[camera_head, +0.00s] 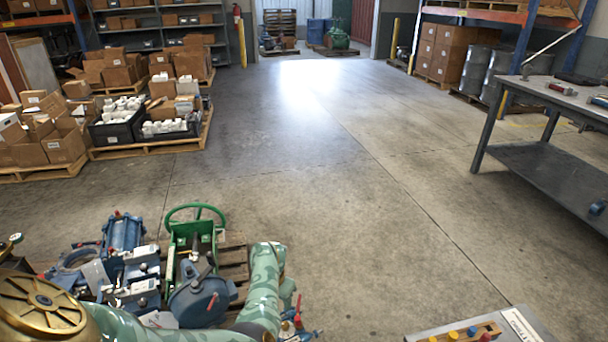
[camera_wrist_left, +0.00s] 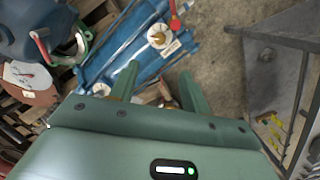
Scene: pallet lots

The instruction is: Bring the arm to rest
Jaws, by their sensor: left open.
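My left arm (camera_head: 264,285), in pale green camouflage, reaches in from the lower left of the head view and bends down over a pallet of machine parts. My left gripper (camera_wrist_left: 158,72) shows in the left wrist view with its two green fingers apart and nothing held between them. Below and beyond the fingers is a blue machine part (camera_wrist_left: 128,48) with a yellow-topped knob and a red lever. I cannot tell the gap between fingers and part. My right gripper is not in view.
The pallet (camera_head: 233,260) holds blue machinery and a green handwheel (camera_head: 196,209). A grey surface with a coloured-peg board (camera_head: 468,333) is at the lower right. A workbench (camera_head: 550,165) stands right. Loaded pallets (camera_head: 150,146) stand left. The central floor (camera_head: 330,180) is clear.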

